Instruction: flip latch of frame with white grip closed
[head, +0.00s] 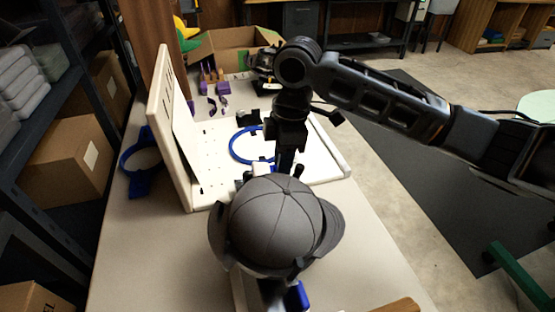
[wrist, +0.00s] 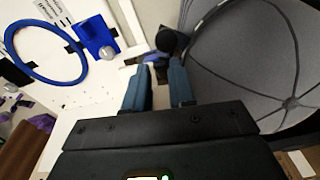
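A blue ring-shaped frame (head: 236,146) lies on the white pegboard base; it also shows at the upper left of the wrist view (wrist: 28,68), with a blue block (wrist: 97,36) at its side. A small white piece (head: 262,169) shows beside my gripper, just behind the grey cap; I cannot tell if it is the white grip. My gripper (wrist: 158,68) points down between ring and cap. Its two fingers are apart, with no object clearly between them. A dark knob and small blue part (wrist: 152,57) lie just beyond the tips. The latch's position cannot be made out.
The grey cap (head: 275,225) sits close in front of my gripper and hides its lower end. A white upright board (head: 166,125) stands left of the base. Another blue frame (head: 140,160) is further left. A cardboard box (head: 225,45) stands at the back. Table front left is clear.

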